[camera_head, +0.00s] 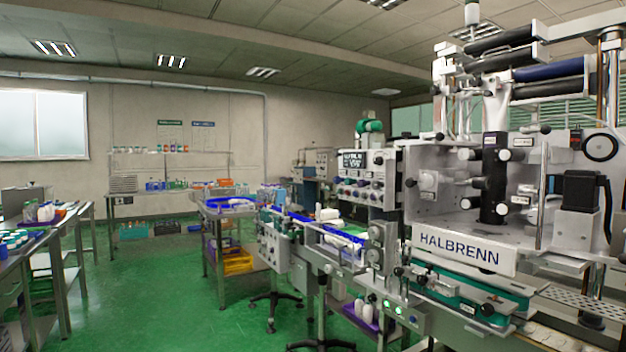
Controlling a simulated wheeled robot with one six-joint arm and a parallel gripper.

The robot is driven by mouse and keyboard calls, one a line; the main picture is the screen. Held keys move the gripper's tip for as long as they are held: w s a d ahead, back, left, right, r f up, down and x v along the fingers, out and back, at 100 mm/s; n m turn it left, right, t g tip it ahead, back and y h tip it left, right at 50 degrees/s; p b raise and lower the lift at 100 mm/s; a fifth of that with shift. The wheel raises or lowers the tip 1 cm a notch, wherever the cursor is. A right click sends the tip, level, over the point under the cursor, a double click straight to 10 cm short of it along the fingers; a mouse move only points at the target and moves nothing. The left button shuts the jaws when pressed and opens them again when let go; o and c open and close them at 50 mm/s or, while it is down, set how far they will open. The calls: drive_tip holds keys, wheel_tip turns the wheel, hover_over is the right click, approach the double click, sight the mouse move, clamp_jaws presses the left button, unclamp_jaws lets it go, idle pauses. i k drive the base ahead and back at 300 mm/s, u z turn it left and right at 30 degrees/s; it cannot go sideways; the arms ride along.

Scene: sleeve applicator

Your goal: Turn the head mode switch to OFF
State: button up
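A large sleeve applicator marked HALBRENN (459,248) fills the right side of the view. A lower control box (405,315) at the machine's front carries lit green buttons. Several small knobs and labels show on the machine, but they are too small to read. I cannot tell which one is the head mode switch or where it points. My gripper is not in view.
A conveyor (335,238) with white bottles runs toward the machine from the left. A table with blue trays (228,204) stands behind it. A bench with bottles (35,230) is at the far left. The green floor (170,290) between is open, with stand feet near the conveyor.

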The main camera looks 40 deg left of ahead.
sight(378, 160)
drive_tip(key=u, duration=1.5)
